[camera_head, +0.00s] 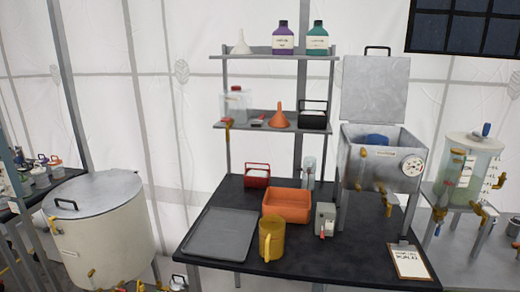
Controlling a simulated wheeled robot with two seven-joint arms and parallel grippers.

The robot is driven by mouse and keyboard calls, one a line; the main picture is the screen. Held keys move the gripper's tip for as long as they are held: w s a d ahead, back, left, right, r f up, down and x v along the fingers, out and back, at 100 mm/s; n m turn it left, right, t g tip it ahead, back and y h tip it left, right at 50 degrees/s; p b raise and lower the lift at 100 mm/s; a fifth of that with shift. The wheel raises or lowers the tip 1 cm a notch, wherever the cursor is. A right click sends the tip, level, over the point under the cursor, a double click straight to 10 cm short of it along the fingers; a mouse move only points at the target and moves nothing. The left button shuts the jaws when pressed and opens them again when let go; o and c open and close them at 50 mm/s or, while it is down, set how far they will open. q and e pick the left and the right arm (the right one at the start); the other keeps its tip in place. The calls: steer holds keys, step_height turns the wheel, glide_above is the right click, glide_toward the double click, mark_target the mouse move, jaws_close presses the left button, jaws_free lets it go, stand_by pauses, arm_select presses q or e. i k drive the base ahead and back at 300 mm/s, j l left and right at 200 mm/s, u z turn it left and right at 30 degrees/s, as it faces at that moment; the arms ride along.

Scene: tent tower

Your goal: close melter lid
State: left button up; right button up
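The melter (370,165) is a grey metal box on legs at the right of the black table, with a dial and yellow taps on its front. Its square lid (375,88) stands upright, open, at the back, with a black handle (378,49) on its top edge. Something blue (376,140) shows inside the melter. Neither of my grippers shows in this view.
The black table (290,265) holds a grey tray (220,234), an orange bin (287,206), a yellow jug (271,239) and a clipboard (408,261). A shelf rack (272,125) with bottles and funnels stands left of the melter. A large lidded pot (100,225) is at left.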

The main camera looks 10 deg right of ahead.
mark_target(375, 89)
steer(key=z, duration=1.25)
